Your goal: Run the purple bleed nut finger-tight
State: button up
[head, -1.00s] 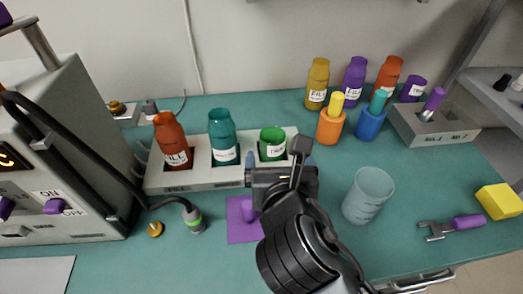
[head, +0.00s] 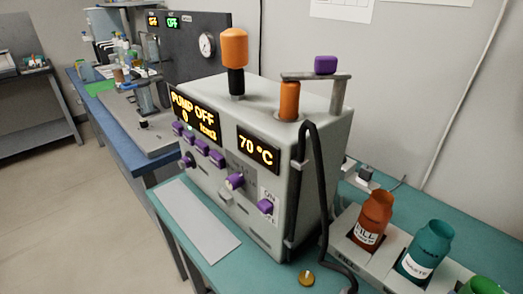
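My gripper is out of view. Several purple parts show on the grey machine (head: 284,165), and I cannot tell which, if any, is the bleed nut. A purple block (head: 325,65) sits on top of the metal arm above the machine. A purple knob (head: 235,181) and a purple switch (head: 266,206) are on its front face. A row of purple buttons (head: 203,147) lies under the display, which reads "PUMP OFF". A second display (head: 258,149) reads 70 °C.
A black hose (head: 298,190) runs down the machine's right front edge. A brass cap (head: 306,278) lies in front. Orange (head: 373,218) and teal (head: 426,246) bottles stand in a rack at right. A grey plate (head: 197,218) lies before the machine. Another bench (head: 130,140) stands behind left.

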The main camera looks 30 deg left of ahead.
aim_at(184, 162)
jog(key=u, duration=1.3)
jog(key=i+j+u, duration=0.2)
jog(key=i+u, duration=0.25)
jog(key=i+j, duration=0.05)
jog(key=i, duration=0.05)
